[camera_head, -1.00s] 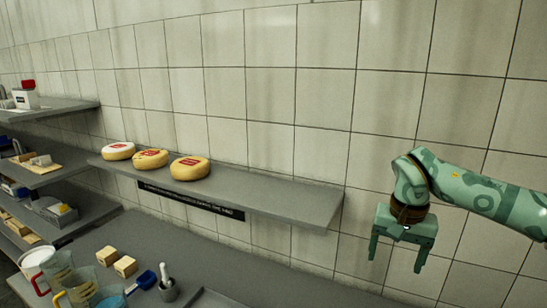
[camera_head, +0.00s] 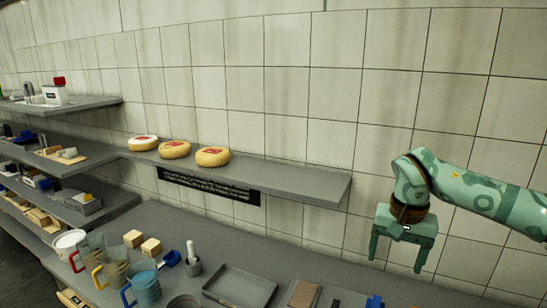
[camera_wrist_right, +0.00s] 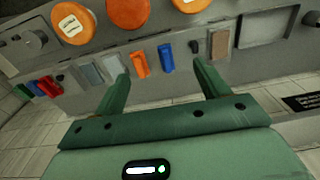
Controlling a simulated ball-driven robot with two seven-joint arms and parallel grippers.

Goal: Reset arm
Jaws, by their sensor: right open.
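My right gripper (camera_head: 396,264) hangs with its fingers pointing down at the right of the head view, in front of the tiled wall and right of the shelf's end. Its two fingers are wide apart with nothing between them. In the wrist view the gripper (camera_wrist_right: 161,78) also shows open and empty, with counter items beyond its fingertips. It appears apart from the shelf and counter. My left gripper is not in view.
Three cheese wheels (camera_head: 174,149) sit on the wall shelf (camera_head: 300,180). The counter below holds jugs (camera_head: 145,287), cheese blocks (camera_head: 151,247), a mortar (camera_head: 194,268) and a grey tray (camera_head: 240,286). More loaded shelves (camera_head: 75,104) stand at the left. Wall space around the gripper is clear.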

